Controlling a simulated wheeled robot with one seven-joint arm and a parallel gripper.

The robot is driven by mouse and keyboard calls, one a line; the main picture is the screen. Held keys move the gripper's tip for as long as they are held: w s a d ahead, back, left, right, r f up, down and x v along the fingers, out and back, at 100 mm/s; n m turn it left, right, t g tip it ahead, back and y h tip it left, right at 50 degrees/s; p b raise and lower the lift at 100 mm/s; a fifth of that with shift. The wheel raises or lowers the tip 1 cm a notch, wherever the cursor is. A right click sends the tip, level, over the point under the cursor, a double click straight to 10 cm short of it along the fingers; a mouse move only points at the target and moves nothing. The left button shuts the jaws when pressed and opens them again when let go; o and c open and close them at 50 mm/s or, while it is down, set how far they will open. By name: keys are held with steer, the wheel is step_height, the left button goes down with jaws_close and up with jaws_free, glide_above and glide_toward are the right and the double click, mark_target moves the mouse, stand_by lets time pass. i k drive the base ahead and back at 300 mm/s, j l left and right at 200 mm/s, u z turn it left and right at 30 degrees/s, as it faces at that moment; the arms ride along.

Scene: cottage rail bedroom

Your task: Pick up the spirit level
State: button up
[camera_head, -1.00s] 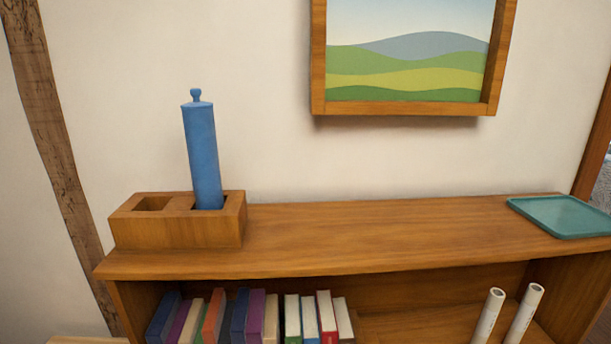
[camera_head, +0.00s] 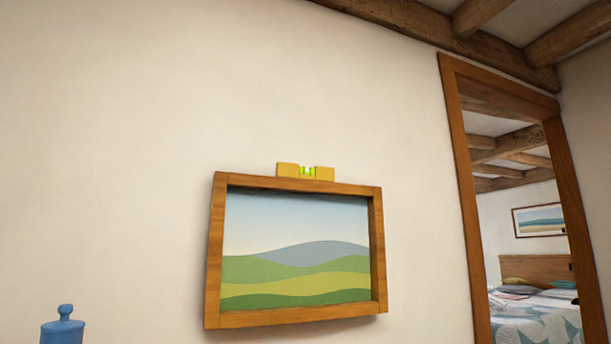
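The spirit level (camera_head: 288,170) is a small yellow block with a bright green vial at its middle. It rests on the top edge of the wooden picture frame (camera_head: 300,316), which hangs on the wall around a painting of green hills. The level looks roughly in line with the frame's top edge. My gripper is not in view.
The top of a blue cylinder with a knob (camera_head: 63,329) shows at the bottom left. A wooden doorway (camera_head: 463,200) at the right opens to a room with a bed (camera_head: 535,318). Ceiling beams (camera_head: 400,18) run along the top. The wall around the frame is bare.

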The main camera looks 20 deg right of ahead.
mark_target(283, 169)
steer(key=i+l+u, duration=0.15)
steer(key=l, duration=0.2)
steer(key=i+l+u, duration=0.1)
steer(key=l, duration=0.3)
steer(key=i+l+u, duration=0.15)
steer(key=i+l, duration=0.15)
steer(key=l, duration=0.1)
